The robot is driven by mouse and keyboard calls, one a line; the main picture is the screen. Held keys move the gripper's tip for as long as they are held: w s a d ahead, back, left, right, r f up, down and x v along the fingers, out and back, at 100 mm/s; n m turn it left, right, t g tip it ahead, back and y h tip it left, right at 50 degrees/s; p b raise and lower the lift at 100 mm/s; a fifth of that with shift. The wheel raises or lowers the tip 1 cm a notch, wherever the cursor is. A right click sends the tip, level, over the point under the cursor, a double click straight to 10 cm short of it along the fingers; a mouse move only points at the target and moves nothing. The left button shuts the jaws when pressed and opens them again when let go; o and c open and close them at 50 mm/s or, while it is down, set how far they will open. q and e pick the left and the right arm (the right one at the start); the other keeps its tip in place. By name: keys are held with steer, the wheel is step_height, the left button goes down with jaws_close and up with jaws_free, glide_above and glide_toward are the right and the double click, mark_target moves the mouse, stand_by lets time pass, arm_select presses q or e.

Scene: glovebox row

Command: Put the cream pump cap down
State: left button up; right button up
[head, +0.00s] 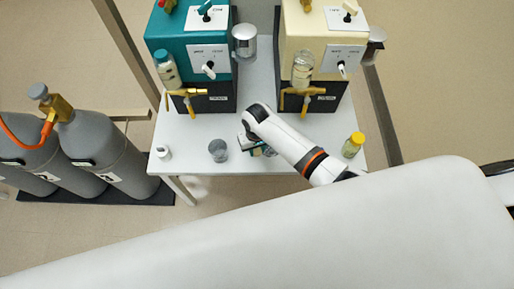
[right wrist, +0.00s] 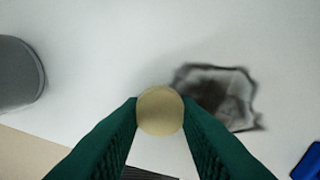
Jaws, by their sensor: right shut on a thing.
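The cream cap (right wrist: 160,110) is a small round pale disc between the two green fingertips of my right gripper (right wrist: 160,118), which is shut on it. In the head view my right gripper (head: 258,149) is low over the front middle of the white table (head: 195,128), partly hidden by its wrist. The cap cannot be made out there. White tabletop shows beneath the cap in the right wrist view; I cannot tell whether the cap touches it. The cream pump (head: 308,30) stands at the back right of the table. My left gripper is not in view.
A dark smudged patch (right wrist: 220,95) lies beside the cap. A grey cup (head: 218,150) stands left of my gripper, with a white jar (head: 163,152) farther left. A yellow-capped bottle (head: 353,145) stands at right. The teal pump (head: 190,35) is at back left; gas cylinders (head: 105,150) stand beyond.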

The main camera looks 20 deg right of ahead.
mark_target(257, 151)
steer(key=shift+f, duration=0.2)
steer(key=o, duration=1.1)
step_height(257, 151, up, 12)
steer(key=p, duration=0.2)
steer(key=shift+r, duration=0.25)
